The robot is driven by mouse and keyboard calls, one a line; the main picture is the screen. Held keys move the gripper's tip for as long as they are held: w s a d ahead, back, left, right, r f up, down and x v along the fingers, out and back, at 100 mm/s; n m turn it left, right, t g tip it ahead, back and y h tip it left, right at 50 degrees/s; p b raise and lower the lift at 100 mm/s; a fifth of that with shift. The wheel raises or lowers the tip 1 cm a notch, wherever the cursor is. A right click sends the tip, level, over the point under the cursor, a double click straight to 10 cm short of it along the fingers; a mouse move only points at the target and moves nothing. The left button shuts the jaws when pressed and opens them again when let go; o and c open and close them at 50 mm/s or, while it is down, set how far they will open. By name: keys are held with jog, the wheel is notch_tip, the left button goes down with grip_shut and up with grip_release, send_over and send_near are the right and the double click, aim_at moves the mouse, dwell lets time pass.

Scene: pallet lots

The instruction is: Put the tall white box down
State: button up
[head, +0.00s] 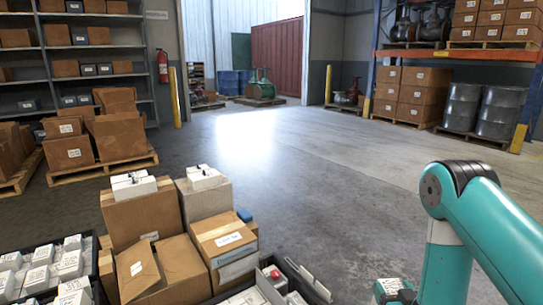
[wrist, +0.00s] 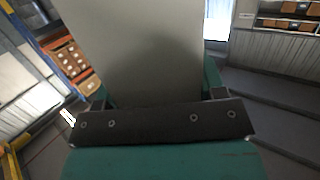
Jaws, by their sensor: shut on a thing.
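The tall white box (wrist: 140,50) fills the upper middle of the wrist view as a plain pale grey-white face in shade. My gripper (wrist: 158,98) is shut on it, with a finger at each side of its lower part in that view. The box's far end runs out of the picture at the top, and what lies behind it is hidden. In the head view my teal arm stands at the right, and I cannot make out the held box there.
Cardboard boxes (head: 143,212) topped with small white boxes crowd the front left, beside dark trays of white cartons (head: 68,265). A loaded pallet (head: 103,171) and shelving (head: 87,55) stand behind. Drums (head: 463,106) stand at the right rack. The middle floor (head: 290,170) is clear.

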notch_tip(320, 180, up, 31)
jog(key=p, duration=2.9)
